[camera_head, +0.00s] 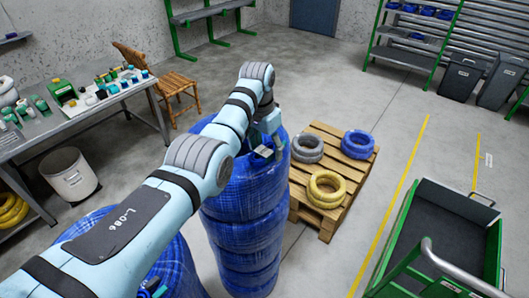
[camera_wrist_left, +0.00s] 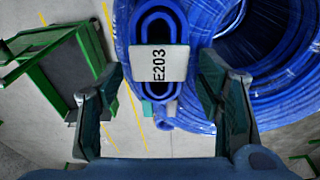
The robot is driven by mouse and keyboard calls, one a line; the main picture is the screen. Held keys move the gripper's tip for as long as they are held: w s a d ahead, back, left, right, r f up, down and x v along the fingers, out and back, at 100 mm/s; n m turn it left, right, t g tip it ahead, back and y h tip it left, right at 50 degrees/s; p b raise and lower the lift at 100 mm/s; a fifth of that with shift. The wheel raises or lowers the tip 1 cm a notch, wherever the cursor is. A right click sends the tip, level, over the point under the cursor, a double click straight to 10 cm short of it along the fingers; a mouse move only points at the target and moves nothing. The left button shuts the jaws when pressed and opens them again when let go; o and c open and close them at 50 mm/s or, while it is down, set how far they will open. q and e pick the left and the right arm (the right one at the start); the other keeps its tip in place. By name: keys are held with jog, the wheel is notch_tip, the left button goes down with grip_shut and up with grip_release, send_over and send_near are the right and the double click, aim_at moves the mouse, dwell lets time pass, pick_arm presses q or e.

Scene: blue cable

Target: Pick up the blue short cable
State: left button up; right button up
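The blue short cable (camera_wrist_left: 158,20) is a flattened bundled loop with a white label band reading E203, seen in the left wrist view. It lies on top of a tall stack of large wrapped blue coils (camera_head: 243,222), near the rim. My left gripper (camera_wrist_left: 160,67) is open, with one finger on each side of the labelled band and a gap to it on both sides. In the head view my left gripper (camera_head: 266,150) is over the top of the stack, and the arm hides much of that top; I cannot clearly make out the short cable there.
A wooden pallet (camera_head: 325,135) with grey, blue and yellow coils stands right of the stack. A green cart (camera_head: 440,235) is at the lower right. A cluttered workbench (camera_head: 60,122), a white bucket (camera_head: 70,174) and a wooden chair (camera_head: 175,82) are on the left.

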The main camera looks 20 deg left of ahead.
pick_arm(q)
jog(key=shift+s+r, duration=0.1)
jog(key=shift+s, duration=0.05)
jog(key=c, duration=1.1)
